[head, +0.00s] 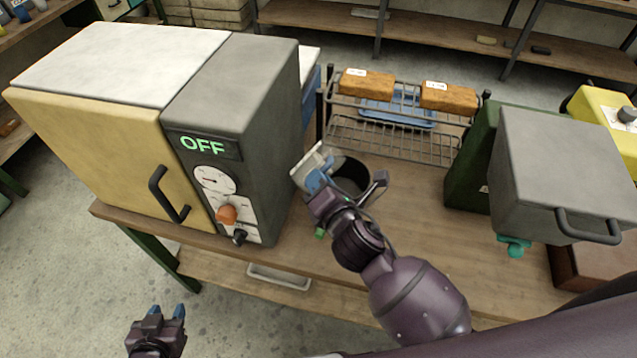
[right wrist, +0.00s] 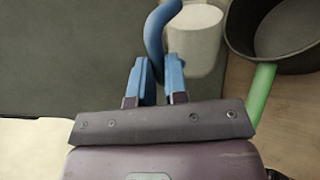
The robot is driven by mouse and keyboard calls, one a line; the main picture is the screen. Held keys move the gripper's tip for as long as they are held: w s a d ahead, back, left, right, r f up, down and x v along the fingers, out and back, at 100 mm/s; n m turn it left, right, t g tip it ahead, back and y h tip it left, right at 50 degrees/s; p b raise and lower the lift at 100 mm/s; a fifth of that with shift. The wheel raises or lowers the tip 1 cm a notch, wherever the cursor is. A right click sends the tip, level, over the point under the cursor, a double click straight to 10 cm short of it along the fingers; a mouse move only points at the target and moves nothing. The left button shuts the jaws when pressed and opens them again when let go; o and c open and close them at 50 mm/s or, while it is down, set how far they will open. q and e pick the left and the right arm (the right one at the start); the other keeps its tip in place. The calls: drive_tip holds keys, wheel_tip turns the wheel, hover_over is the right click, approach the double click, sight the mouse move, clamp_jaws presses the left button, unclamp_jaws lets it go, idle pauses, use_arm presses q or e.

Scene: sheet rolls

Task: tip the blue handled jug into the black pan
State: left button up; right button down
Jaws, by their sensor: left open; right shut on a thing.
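The cream-white jug (head: 309,164) with a blue handle (right wrist: 155,35) is at the left of the black pan (head: 352,172) in the head view, close to its rim. My right gripper (head: 316,184) is shut on the blue handle. The jug's body (right wrist: 193,40) also shows just beyond the fingers in the right wrist view. Its tilt and contents are unclear. The pan (right wrist: 270,40) stands on the bench, its green handle (right wrist: 262,92) pointing toward me; my right arm partly covers it in the head view. My left gripper (head: 166,313) is open and empty, low at the left.
A yellow-and-grey oven (head: 235,90) reading OFF stands left of the jug. Behind the pan is a wire rack (head: 395,145) with two orange-brown blocks (head: 448,97) and a blue tray (head: 400,115). A grey box with a handle (head: 565,160) stands at the right.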

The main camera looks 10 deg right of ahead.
sight(339, 157)
drive_tip(key=m, duration=0.1)
drive_tip(key=d+m, duration=0.1)
drive_tip(key=w+d+m+y, duration=0.1)
drive_tip(key=shift+d+f+m+g, duration=0.15)
drive_tip(key=shift+f+m+g, duration=0.15)
drive_tip(key=d+m, duration=0.1)
drive_tip(key=w+d+r+m, duration=0.1)
drive_tip(key=m, duration=0.1)
drive_tip(key=d+m+y, duration=0.1)
drive_tip(key=d, duration=0.1)
drive_tip(key=shift+w+d+r+m+g, duration=0.1)
drive_tip(key=shift+w+r+m+g, duration=0.2)
drive_tip(key=shift+r, duration=0.05)
drive_tip(key=shift+w+d+r+m+y, duration=0.15)
drive_tip(key=shift+d+m+y, duration=0.05)
drive_tip(key=shift+d+m, duration=0.2)
drive_tip(key=shift+w+d+r+m+y, duration=0.1)
drive_tip(key=shift+w+d+m+y, duration=0.1)
drive_tip(key=shift+d+m, duration=0.2)
idle(0.6)
